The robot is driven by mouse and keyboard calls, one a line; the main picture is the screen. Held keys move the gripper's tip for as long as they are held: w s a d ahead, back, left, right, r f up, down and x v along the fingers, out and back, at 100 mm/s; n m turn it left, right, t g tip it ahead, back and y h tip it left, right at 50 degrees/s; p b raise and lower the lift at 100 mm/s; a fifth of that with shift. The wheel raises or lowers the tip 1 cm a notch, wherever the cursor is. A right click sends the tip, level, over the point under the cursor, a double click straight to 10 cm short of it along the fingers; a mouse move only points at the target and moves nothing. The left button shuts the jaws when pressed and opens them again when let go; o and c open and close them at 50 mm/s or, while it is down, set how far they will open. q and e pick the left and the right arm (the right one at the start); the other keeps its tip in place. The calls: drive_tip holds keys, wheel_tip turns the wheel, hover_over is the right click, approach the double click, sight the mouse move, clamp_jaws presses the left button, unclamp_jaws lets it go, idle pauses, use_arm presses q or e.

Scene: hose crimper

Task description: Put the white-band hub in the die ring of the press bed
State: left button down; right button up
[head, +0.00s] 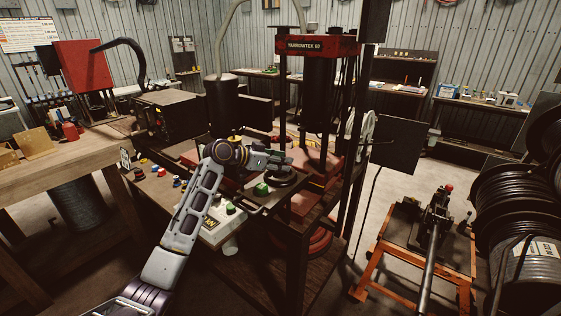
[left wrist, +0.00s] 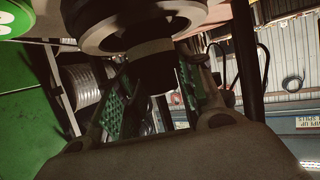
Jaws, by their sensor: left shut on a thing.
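My left gripper (head: 278,160) is over the press bed, shut on a dark round hub. In the left wrist view its green-padded fingers (left wrist: 155,100) stand on both sides of the dark hub (left wrist: 150,75), which has a pale greyish band (left wrist: 150,53). The die ring (head: 283,178), a dark round ring on the bed, lies just below the gripper in the head view. A thick metal ring (left wrist: 192,12) shows close against the hub's banded end in the left wrist view. I cannot tell whether the hub is seated or only over it. My right gripper is not in view.
The red-topped press (head: 305,46) has upright posts close to the right of my gripper. Several small coloured parts lie on the side tray further left. An orange-framed cart (head: 386,262) stands at the right.

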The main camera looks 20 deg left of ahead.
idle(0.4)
use_arm(q)
drive_tip(key=c, duration=1)
unclamp_jaws()
drive_tip(key=shift+f, duration=0.1)
drive_tip(key=shift+o, duration=0.4)
drive_tip(key=shift+s+a+r, duration=0.3)
drive_tip(key=shift+s+a, duration=0.1)
drive_tip(key=shift+s, duration=0.1)
drive_tip(key=b+v, duration=0.2)
drive_tip(key=v, duration=0.8)
drive_tip(key=shift+s+a+r, duration=0.15)
drive_tip(key=shift+s+a, duration=0.05)
